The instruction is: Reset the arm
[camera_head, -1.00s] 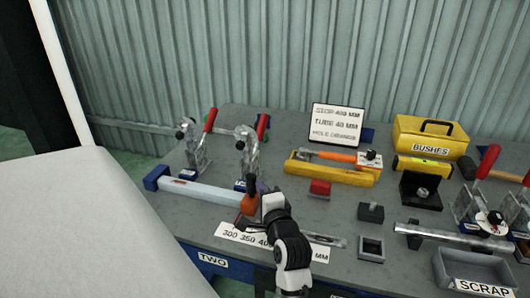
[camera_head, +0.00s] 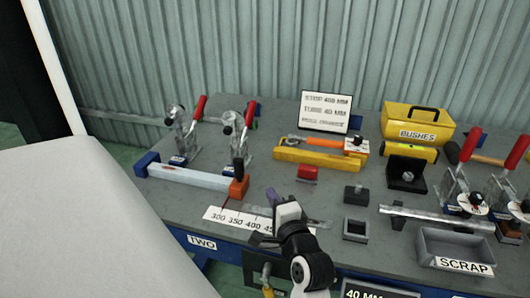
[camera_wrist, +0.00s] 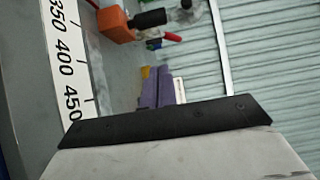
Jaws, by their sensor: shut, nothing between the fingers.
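My arm reaches up from the bottom of the head view, and my gripper (camera_head: 274,198) is over the front part of the workbench, by the numbered scale strip (camera_head: 240,226). The gripper is small and partly hidden by my wrist there. In the wrist view my gripper's purple fingers (camera_wrist: 156,88) are together with nothing visible between them. The wrist view also shows the scale numbers 350, 400 and 450 at left, and an orange block (camera_wrist: 114,24) at the top, apart from the fingers.
The bench (camera_head: 330,222) holds toggle clamps (camera_head: 182,135), a white tube (camera_head: 192,177), a yellow level-like tool (camera_head: 320,158), a yellow BUSHES box (camera_head: 416,124) and a grey SCRAP tray (camera_head: 455,246). A light grey surface (camera_head: 90,225) fills the left foreground. A corrugated wall stands behind.

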